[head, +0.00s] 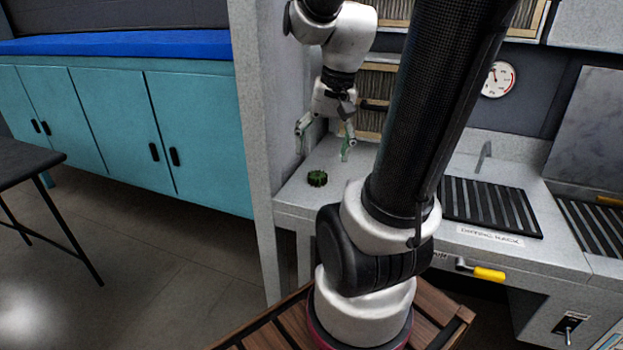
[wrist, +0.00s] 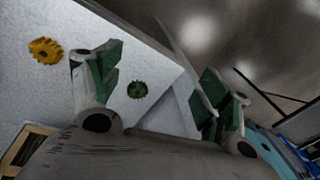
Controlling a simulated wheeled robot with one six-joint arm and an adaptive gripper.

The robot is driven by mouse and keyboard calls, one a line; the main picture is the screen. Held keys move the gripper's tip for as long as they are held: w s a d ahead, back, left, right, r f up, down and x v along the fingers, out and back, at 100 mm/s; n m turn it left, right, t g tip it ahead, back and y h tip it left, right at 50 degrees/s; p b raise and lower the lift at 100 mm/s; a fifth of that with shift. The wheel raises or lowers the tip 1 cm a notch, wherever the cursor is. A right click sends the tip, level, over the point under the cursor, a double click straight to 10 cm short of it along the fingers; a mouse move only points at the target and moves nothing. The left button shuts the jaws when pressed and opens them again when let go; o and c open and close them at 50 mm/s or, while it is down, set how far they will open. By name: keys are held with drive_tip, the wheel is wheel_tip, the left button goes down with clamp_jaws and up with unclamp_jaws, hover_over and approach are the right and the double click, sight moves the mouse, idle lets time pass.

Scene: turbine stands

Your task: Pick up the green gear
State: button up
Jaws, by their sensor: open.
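The green gear (head: 317,178) is small and dark, and lies on the light counter (head: 296,194) near its left edge. In the wrist view the green gear (wrist: 137,90) shows between my gripper's two fingers, some way beyond them. My gripper (head: 325,142) is open and empty, with green pads on its fingers. It is above the counter, higher than the gear and apart from it. In the wrist view my gripper (wrist: 155,88) has its fingers spread wide to either side of the gear.
A yellow gear (wrist: 45,50) lies on the counter at the upper left of the wrist view. A light wall panel (head: 256,120) stands left of the counter. A black ribbed rack (head: 488,207) lies to the right. Teal cabinets (head: 110,120) and a dark table (head: 25,163) are at left.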

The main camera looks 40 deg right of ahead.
drive_tip(key=w+d+f+m+y, duration=0.1)
drive_tip(key=w+d+f+m, duration=0.65)
drive_tip(key=m, duration=0.55)
drive_tip(key=m+t, duration=0.2)
drive_tip(key=m, duration=0.8)
approach(319, 175)
drive_tip(key=a+f, duration=0.1)
drive_tip(key=f, duration=0.1)
drive_tip(key=x, duration=0.7)
drive_tip(key=shift+w+d, duration=0.25)
drive_tip(key=shift+w, duration=0.1)
drive_tip(key=c, duration=1.5)
